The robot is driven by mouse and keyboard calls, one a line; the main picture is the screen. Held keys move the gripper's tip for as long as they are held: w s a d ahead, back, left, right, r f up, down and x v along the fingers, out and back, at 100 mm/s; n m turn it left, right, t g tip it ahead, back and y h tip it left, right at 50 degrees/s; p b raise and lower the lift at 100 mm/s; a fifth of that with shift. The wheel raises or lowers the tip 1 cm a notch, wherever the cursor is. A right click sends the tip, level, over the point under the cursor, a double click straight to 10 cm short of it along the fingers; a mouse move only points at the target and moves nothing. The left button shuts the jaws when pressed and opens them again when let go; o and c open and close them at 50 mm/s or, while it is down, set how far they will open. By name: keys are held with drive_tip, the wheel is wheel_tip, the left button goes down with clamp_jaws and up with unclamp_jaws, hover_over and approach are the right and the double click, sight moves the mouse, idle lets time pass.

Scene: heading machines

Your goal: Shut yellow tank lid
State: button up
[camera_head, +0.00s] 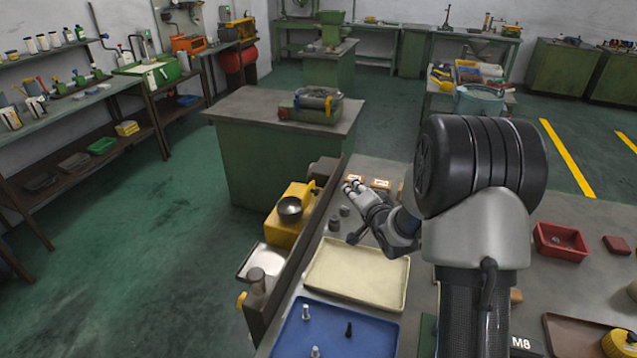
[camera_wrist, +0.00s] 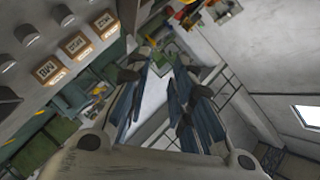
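A yellow tank (camera_head: 284,232) stands at the left edge of the grey bench, below its dark rail. A dark round part with a paler centre (camera_head: 290,208) sits on it; I cannot tell whether this is the lid or an opening. My gripper (camera_head: 351,187) is above the bench, to the right of the tank and apart from it. In the wrist view my gripper (camera_wrist: 158,95) shows its fingers spread with nothing between them. The tank is not recognisable in the wrist view.
A cream tray (camera_head: 357,275) and a blue tray (camera_head: 335,335) with small pegs lie on the bench. Grey cylinders (camera_head: 335,224) stand near my gripper. Small labelled wooden blocks (camera_head: 380,184) lie behind it. A red bin (camera_head: 561,242) is at the right.

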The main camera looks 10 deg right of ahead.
drive_tip(key=f+m+t, duration=0.1)
drive_tip(key=f, duration=0.1)
drive_tip(key=f+m+t+y, duration=0.1)
drive_tip(key=f, duration=0.2)
drive_tip(key=f+m+y+p, duration=0.1)
drive_tip(key=f, duration=0.2)
drive_tip(key=shift+d+m+t, duration=0.2)
drive_tip(key=shift+m+t, duration=0.1)
drive_tip(key=shift+t, duration=0.1)
drive_tip(key=c, duration=0.4)
drive_tip(key=s+f+m+t+y, duration=0.1)
drive_tip(key=s+f+m, duration=0.1)
drive_tip(key=s+f, duration=0.1)
drive_tip(key=shift+s+a+f+m+t+p, duration=0.1)
drive_tip(key=shift+f+m+t+p, duration=0.15)
drive_tip(key=shift+m+t+p, duration=0.15)
drive_tip(key=a+b+x, duration=0.1)
drive_tip(key=a+x, duration=0.2)
drive_tip(key=x, duration=0.9)
drive_tip(key=shift+r, duration=0.35)
drive_tip(key=shift+a+r, duration=0.1)
drive_tip(key=shift+r, duration=0.1)
drive_tip(key=shift+a+r+n, duration=0.1)
drive_tip(key=shift+r+n, duration=0.05)
drive_tip(key=shift+n, duration=0.15)
